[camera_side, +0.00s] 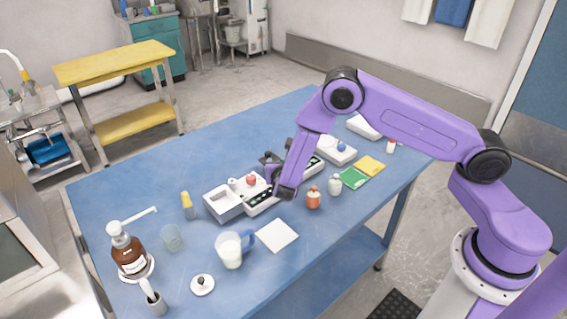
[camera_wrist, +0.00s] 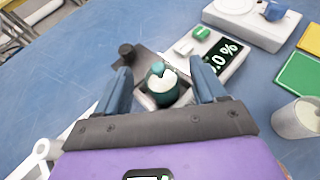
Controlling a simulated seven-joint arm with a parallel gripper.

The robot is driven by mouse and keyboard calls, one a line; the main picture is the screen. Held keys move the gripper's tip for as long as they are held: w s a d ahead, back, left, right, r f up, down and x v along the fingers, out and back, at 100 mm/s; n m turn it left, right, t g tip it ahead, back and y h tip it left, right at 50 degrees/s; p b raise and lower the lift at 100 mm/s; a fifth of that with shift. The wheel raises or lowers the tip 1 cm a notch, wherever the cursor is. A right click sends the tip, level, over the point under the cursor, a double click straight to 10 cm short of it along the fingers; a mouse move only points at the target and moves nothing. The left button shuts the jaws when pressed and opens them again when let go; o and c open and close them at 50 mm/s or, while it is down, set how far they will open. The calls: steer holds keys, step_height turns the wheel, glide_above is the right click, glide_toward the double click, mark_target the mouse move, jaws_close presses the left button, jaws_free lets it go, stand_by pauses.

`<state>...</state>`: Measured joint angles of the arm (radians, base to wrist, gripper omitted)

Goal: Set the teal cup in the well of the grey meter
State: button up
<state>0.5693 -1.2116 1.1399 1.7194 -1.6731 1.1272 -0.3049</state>
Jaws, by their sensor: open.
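The teal cup (camera_wrist: 157,98) is in the wrist view, between the two fingers of my gripper (camera_wrist: 161,70), with something pale at its top. It sits at a square opening of the grey meter (camera_wrist: 205,43), whose dark display reads a percentage. The cup appears to be down in that well, but its base is hidden. My fingers are apart, one on each side of the cup, with gaps showing. In the side view my gripper (camera_side: 286,188) is low over the table and hides the cup and much of the meter.
A dark knobbed flap (camera_wrist: 126,52) stands beside the well. A white device with a blue knob (camera_side: 336,150) stands behind the meter. A box with a red knob (camera_side: 226,203) is to the left. An orange bottle (camera_side: 313,198) and green packet (camera_side: 354,178) are to the right.

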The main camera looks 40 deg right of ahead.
steer(key=v, duration=1)
steer(key=s+d+r+m+g+y, duration=0.1)
steer(key=s+r+m+g+y, duration=0.2)
steer(key=s, duration=0.7)
steer(key=s+d+r+m+g+y, duration=0.1)
steer(key=s+r+m+g+y, duration=0.2)
steer(key=s+r+m, duration=0.3)
steer(key=s+d+r+m+g+y, duration=0.2)
steer(key=s+r+m+g+y, duration=0.1)
steer(key=s, duration=1.3)
step_height(320, 180, up, 2)
steer(key=m+g, duration=0.1)
steer(key=m, duration=0.2)
steer(key=shift+r, duration=0.1)
